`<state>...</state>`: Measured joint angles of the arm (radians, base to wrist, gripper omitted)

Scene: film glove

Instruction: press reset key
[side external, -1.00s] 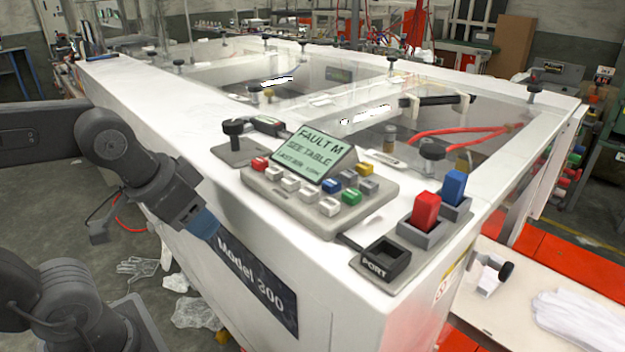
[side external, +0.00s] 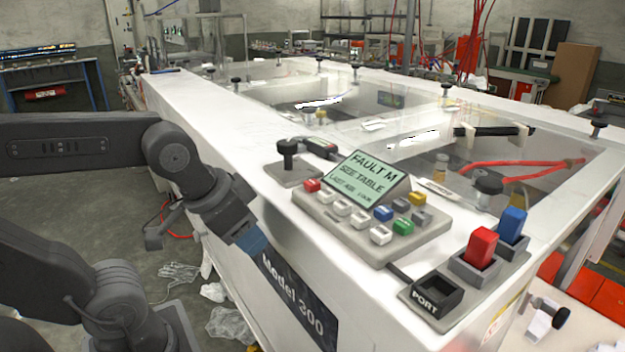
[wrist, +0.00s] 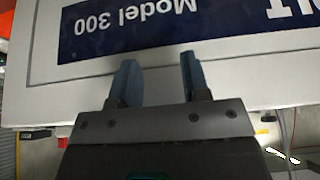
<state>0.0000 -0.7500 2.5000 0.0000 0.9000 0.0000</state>
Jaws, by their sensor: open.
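The keypad (side external: 340,222) sits on top of the white machine, with a tilted screen (side external: 365,178) reading "FAULT M SEE TABLE". It carries a red key (side external: 312,185), several white keys (side external: 342,208), blue (side external: 383,213), green (side external: 403,227), yellow (side external: 417,199) and grey (side external: 422,217) keys. The key labels are too small to read, so I cannot tell which is reset. My gripper (side external: 253,243) is left of and below the keypad, beside the machine's front face. In the wrist view my gripper (wrist: 157,78) is open and empty, facing the "Model 300" plate (wrist: 130,25).
A black knob (side external: 288,150) stands left of the screen. A PORT socket (side external: 436,294), a red rocker (side external: 480,247) and a blue rocker (side external: 511,224) are to the right. The machine's top edge lies between my gripper and the keypad. Crumpled plastic (side external: 230,325) is on the floor.

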